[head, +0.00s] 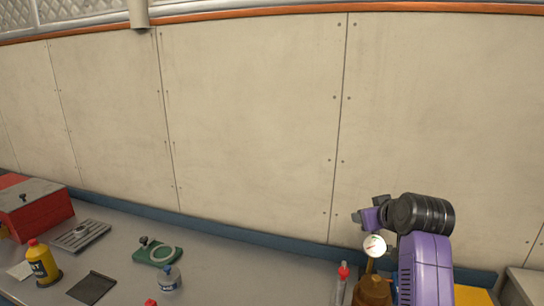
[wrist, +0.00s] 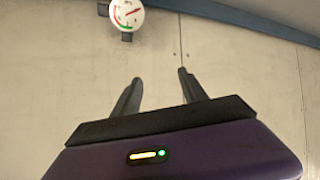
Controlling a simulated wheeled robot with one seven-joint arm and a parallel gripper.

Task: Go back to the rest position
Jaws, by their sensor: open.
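My gripper (wrist: 158,85) shows in the wrist view with its two dark fingers apart and nothing between them. The panelled wall lies behind the fingers. In the head view my purple arm stands at the lower right, and my gripper (head: 362,215) is at its upper left end, above the bench. A round white gauge (head: 374,246) is just below the gripper in the head view. It also shows at the top of the wrist view (wrist: 127,13), apart from the fingers.
The grey bench (head: 215,245) runs along the wall. A red toolbox (head: 35,212), a yellow bottle (head: 42,264), a green tool (head: 157,252) and a clear blue-labelled bottle (head: 169,280) stand at left. A red-capped tube (head: 342,285) and a brown container (head: 372,291) are close to my arm.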

